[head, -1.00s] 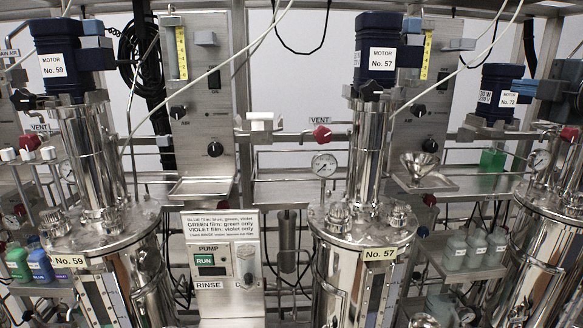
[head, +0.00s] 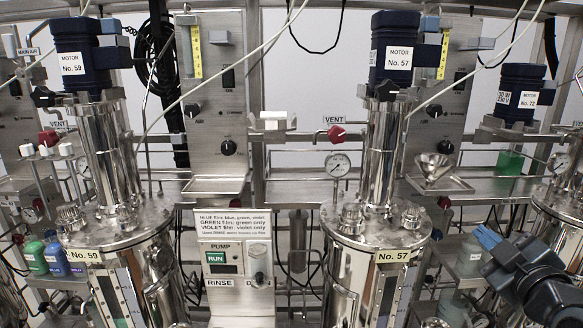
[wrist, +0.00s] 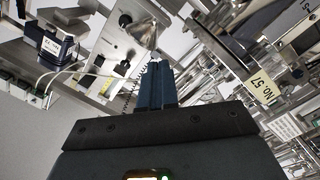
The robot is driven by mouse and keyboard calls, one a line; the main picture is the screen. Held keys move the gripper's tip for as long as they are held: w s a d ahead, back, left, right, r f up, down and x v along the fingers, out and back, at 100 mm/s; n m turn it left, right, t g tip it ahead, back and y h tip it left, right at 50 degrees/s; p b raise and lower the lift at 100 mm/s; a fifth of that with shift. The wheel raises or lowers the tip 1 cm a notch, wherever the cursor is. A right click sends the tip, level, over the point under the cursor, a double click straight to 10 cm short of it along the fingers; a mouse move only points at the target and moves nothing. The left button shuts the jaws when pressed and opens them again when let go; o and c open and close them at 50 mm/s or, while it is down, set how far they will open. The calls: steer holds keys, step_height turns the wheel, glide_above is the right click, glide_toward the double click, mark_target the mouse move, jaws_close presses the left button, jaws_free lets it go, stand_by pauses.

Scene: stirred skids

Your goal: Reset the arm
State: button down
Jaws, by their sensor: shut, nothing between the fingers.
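My gripper (head: 487,237) shows at the lower right of the head view, its blue fingers pointing up and left. It is to the right of the steel vessel labelled No. 57 (head: 350,262), in front of the shelf with grey bottles. In the wrist view the two blue fingers (wrist: 156,84) lie side by side, shut and empty. A steel funnel (wrist: 143,30) shows beyond the fingertips there; it also shows in the head view (head: 432,168). The wrist view is strongly tilted.
The vessel No. 59 (head: 130,260) stands at left, with green, blue and violet bottles (head: 54,257) beside it. A pump box (head: 235,262) with a notice stands between the vessels. A green box (head: 509,162) sits at right. Thin hoses cross the upper view.

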steer(key=s+a+f+m+g, duration=0.1)
steer(key=s+a+f+m, duration=0.1)
steer(key=s+a+f, duration=0.45)
steer(key=s+a+f+m, duration=0.15)
steer(key=s+f, duration=0.25)
steer(key=s, duration=0.5)
steer(key=s+a+f+m+g, duration=0.1)
steer(key=s+a+f+m, duration=0.2)
steer(key=s+f, duration=0.3)
steer(key=s+a+r+m, duration=0.1)
steer(key=s+r, duration=0.1)
steer(key=s, duration=1)
steer(key=s+a+r+m+y, duration=0.1)
steer(key=s+r, duration=0.2)
steer(key=s, duration=0.8)
steer(key=shift+s+a+g, duration=0.35)
steer(key=shift+g, duration=0.05)
steer(key=shift+r+m, duration=0.1)
steer(key=shift+m, duration=0.15)
